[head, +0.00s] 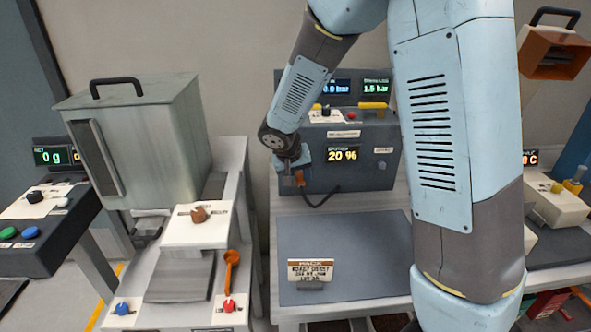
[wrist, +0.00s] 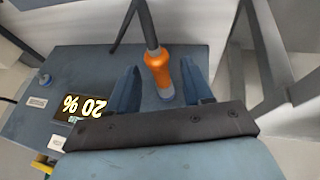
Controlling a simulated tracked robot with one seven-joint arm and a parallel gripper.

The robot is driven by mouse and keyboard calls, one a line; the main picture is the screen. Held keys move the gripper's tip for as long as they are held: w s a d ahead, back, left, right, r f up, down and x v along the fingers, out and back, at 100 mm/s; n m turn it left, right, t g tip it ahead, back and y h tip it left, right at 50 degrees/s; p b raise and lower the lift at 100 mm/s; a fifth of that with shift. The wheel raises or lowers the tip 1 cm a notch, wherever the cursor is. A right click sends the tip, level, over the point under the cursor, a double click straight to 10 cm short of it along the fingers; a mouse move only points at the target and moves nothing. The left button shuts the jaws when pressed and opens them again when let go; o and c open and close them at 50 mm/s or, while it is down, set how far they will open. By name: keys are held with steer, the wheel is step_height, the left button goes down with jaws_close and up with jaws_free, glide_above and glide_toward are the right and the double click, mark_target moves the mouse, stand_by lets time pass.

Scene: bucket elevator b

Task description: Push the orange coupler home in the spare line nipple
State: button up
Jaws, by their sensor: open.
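The orange coupler (head: 300,178) is on the end of a black hose (head: 322,200), at the left side of the blue-grey machine box (head: 350,180). In the wrist view the coupler (wrist: 158,68) lies between the two blue fingers of my gripper (wrist: 160,76). The fingers are open, with a gap visible on each side of the coupler. A short grey-blue end shows at the coupler's lower tip; I cannot tell whether this is the nipple or how deep the coupler sits. My gripper (head: 291,160) partly hides the coupler and nipple area in the head view.
The box carries a display (head: 342,155) reading 20 %. A dark flat panel (head: 345,255) with a label lies below. A metal cabinet (head: 140,140) and a bench with an orange-handled lever (head: 231,268) stand to the left. My arm blocks the right-centre view.

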steer(key=shift+w+d+f, duration=0.1)
steer(key=shift+f, duration=0.2)
jaws_close()
stand_by(0.4)
